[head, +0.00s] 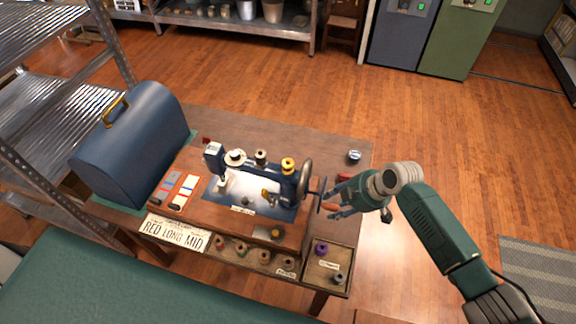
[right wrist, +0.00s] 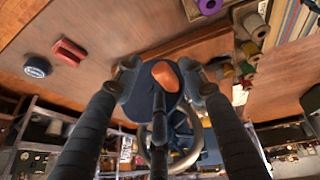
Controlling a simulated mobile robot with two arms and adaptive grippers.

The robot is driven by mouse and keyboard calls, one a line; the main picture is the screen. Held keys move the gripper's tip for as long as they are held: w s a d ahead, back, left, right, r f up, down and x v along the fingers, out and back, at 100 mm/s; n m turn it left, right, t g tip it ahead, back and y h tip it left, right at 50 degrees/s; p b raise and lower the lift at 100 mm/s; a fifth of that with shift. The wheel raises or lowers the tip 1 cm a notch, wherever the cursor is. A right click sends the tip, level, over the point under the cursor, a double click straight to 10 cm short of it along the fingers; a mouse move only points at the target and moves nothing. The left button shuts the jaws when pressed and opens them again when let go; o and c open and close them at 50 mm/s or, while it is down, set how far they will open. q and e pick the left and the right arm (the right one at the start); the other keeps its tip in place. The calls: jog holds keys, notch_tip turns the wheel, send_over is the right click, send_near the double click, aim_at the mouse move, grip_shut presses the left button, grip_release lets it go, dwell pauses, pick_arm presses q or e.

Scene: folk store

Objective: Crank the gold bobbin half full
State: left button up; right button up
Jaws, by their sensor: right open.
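A dark blue sewing machine (head: 287,190) stands on the wooden table, with a handwheel (head: 306,174) at its right end. A gold-yellow spool (head: 288,164) sits on top of the machine, and a small gold item (head: 275,233) sits at the base's front edge. I cannot tell how much thread either holds. My right gripper (head: 331,202) is open at the wheel's right side. In the right wrist view an orange knob (right wrist: 165,73) shows between the spread fingers of the gripper (right wrist: 160,85); I cannot tell whether they touch it. My left gripper is out of view.
A blue domed case (head: 135,140) stands at the table's left. A plate reading RED LONG MID (head: 174,233) is at the front, beside a tray of spools (head: 322,272) with a purple one (head: 321,249). A round tin (head: 354,156) is at the back right.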

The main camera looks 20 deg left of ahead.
jog(key=shift+r, duration=0.1)
jog(key=p+v, duration=0.3)
jog(key=v, duration=0.6)
jog(key=shift+p, duration=0.4)
dwell(0.7)
